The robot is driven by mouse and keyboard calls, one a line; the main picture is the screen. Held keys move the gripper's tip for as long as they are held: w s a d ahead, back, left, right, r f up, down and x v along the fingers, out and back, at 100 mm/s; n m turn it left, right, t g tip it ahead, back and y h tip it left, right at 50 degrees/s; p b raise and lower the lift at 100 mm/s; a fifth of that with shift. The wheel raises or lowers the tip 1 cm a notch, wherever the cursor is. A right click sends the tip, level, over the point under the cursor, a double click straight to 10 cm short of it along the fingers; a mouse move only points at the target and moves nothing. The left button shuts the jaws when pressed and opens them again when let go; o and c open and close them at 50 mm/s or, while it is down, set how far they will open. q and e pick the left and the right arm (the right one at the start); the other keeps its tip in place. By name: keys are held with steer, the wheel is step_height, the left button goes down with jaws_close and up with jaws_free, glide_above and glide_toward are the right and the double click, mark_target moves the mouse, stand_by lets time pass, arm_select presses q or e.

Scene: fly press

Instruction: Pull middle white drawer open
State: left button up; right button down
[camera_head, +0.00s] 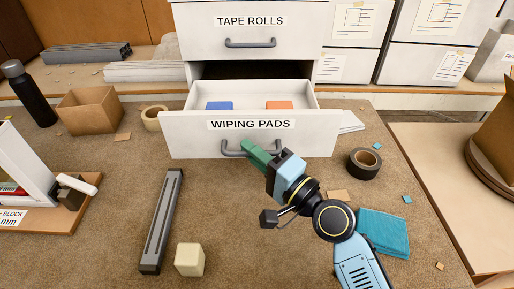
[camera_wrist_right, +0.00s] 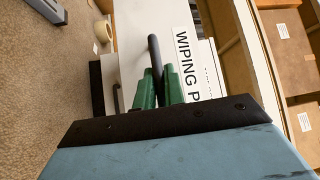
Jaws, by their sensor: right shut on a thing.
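The white drawer labelled WIPING PADS (camera_head: 300,146) is pulled out below the TAPE ROLLS drawer (camera_head: 210,28) in the head view. A blue pad (camera_head: 219,105) and an orange pad (camera_head: 279,104) lie inside it. Its grey bar handle (camera_head: 233,154) runs across the front. In the right wrist view, the green fingers (camera_wrist_right: 158,88) close around the dark handle (camera_wrist_right: 154,52), beside the label. My left gripper is not in view.
A dark tape roll (camera_head: 364,162) and a teal cloth (camera_head: 384,233) lie right of my right arm. A grey metal bar (camera_head: 162,220) and a cream block (camera_head: 189,259) lie at front left. A cardboard box (camera_head: 90,110) stands at left. The brown surface before the drawer is partly clear.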

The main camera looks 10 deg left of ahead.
steer(key=c, duration=1.5)
jaws_free()
steer(key=b+v, duration=0.3)
steer(key=v, duration=1)
steer(key=shift+s+d, duration=0.1)
steer(key=shift+d, duration=0.1)
